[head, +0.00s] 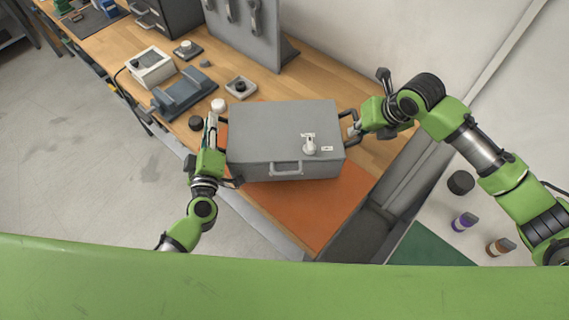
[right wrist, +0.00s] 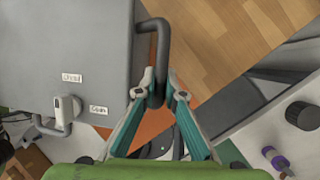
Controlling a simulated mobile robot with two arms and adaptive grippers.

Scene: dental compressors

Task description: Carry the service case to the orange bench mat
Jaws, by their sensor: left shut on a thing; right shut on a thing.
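The grey service case (head: 275,135) has a front handle, a white latch and small labels on it, with a bar handle at each side. It is over the orange bench mat (head: 325,210), which shows in front of it and at its left. Whether its base touches the mat is hidden. My left gripper (head: 215,138) is shut on the left side handle. My right gripper (head: 354,124) is shut on the right side handle (right wrist: 160,45). The right wrist view shows both right fingertips (right wrist: 158,97) closed around that dark bar.
A blue-grey tray-like part (head: 184,92), a white box device (head: 151,66) and small pots lie on the wooden bench behind left. A grey tool panel (head: 245,28) stands at the back. Dark bins (head: 375,215) adjoin the bench's right edge. Bottles (head: 464,222) are further right.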

